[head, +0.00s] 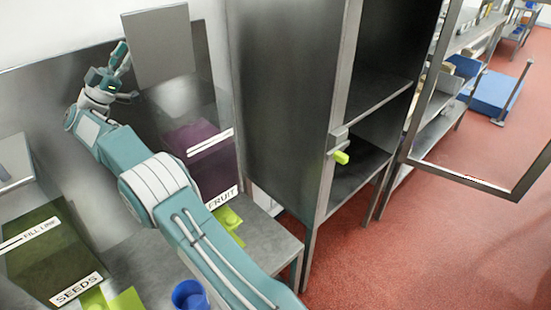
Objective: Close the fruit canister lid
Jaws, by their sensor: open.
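The fruit canister (213,173) is a dark purple box with a white FRUIT label, standing on a grey metal table right of my arm. Its lid appears to be the grey square panel (158,45) standing raised above and behind the canister. My gripper (123,57) is open and empty at the left edge of this panel. I cannot tell whether a finger touches it. My arm crosses in front of the canister and hides its left side.
The green seeds canister (48,252) stands at lower left, with a raised grey panel (14,160) behind it. A blue cup (190,296) is at the table's front. A tall metal cabinet (283,100) with an open door (480,95) stands right. Red floor is clear at lower right.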

